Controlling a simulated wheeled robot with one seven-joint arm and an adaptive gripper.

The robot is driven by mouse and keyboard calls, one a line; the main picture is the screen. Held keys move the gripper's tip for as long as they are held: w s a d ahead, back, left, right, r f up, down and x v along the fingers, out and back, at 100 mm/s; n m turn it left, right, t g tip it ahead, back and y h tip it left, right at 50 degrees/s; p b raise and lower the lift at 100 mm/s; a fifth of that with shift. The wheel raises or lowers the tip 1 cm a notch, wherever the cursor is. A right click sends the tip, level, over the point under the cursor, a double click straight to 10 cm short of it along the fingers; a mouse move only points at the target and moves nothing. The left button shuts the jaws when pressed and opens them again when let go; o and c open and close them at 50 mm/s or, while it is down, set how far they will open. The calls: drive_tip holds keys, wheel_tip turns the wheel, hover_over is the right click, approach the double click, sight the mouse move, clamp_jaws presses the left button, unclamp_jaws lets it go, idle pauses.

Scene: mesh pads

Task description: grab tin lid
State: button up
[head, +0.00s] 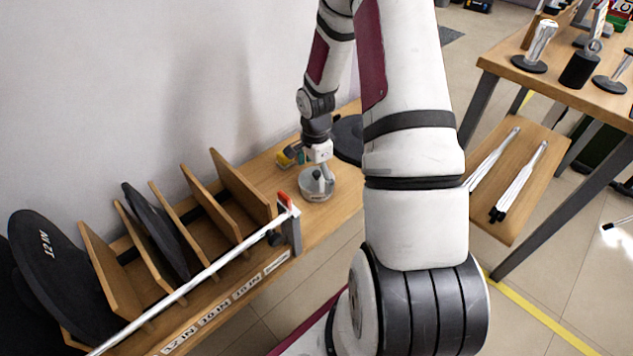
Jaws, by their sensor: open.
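A round, grey metallic tin (313,194) sits on the wooden bench near its front edge; its top, where the lid would be, is partly covered by my gripper. I cannot tell the lid apart from the body at this size. My gripper (322,174) is open and points down at the top of the tin. The fingers are small in the view and partly overlap the tin. I cannot tell whether they touch it.
A wooden rack (240,190) with upright dividers holds black discs (158,230) on the left, with a metal bar along its front. A black disc (349,139) is partly hidden by my arm. A table (560,85) stands at right.

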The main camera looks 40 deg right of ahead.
drive_tip(key=shift+c, duration=0.2)
drive_tip(key=shift+r, duration=0.1)
drive_tip(key=c, duration=1.3)
drive_tip(key=shift+c, duration=0.7)
drive_tip(key=shift+s, duration=0.1)
